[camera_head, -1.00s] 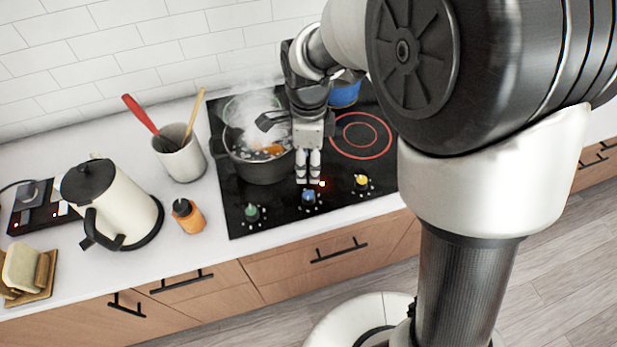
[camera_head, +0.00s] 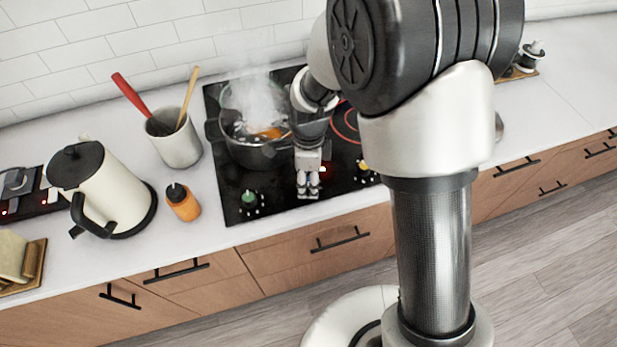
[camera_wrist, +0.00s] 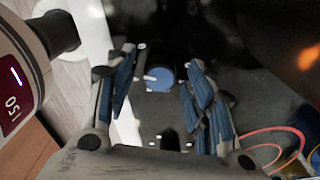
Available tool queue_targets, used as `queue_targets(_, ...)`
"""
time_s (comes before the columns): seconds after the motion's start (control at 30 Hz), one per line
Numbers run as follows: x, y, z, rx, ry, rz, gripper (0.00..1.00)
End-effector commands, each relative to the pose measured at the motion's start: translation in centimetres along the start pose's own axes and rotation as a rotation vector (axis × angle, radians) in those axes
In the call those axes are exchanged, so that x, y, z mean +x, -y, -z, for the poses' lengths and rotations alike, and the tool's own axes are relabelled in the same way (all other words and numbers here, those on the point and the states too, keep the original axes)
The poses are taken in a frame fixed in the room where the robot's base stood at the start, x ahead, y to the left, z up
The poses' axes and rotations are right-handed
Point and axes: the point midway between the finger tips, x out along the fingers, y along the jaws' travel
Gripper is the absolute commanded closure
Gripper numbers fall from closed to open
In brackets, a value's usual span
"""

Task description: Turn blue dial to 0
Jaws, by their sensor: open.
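The blue dial (camera_wrist: 158,79) is on the black cooktop (camera_head: 232,205). In the wrist view it sits between and beyond my fingertips, with a white pointer on its left side and small white marks around it. My gripper (camera_wrist: 160,62) is open, with one finger on each side of the dial in that view. I cannot tell whether either finger touches it. In the head view my gripper (camera_head: 308,191) points down over the cooktop's front edge, between the green dial (camera_head: 249,198) and the yellow dial (camera_head: 364,166), and hides the blue dial.
A steaming dark pot (camera_head: 247,153) stands just left of my gripper. An orange-bodied shaker (camera_head: 182,204), a utensil crock (camera_head: 180,148) and a white kettle (camera_head: 112,195) stand farther left. Drawer fronts with black handles (camera_head: 340,238) lie below the counter edge.

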Motion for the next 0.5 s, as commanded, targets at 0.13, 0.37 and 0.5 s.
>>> queue_targets(0.13, -0.03, -0.01, 0.0, 0.0, 0.0, 0.0, 0.56)
queue_targets(0.37, -0.04, -0.01, 0.01, 0.0, 0.0, 0.0, 0.71)
queue_targets(0.5, -0.05, -0.01, 0.0, 0.0, 0.0, 0.0, 0.8)
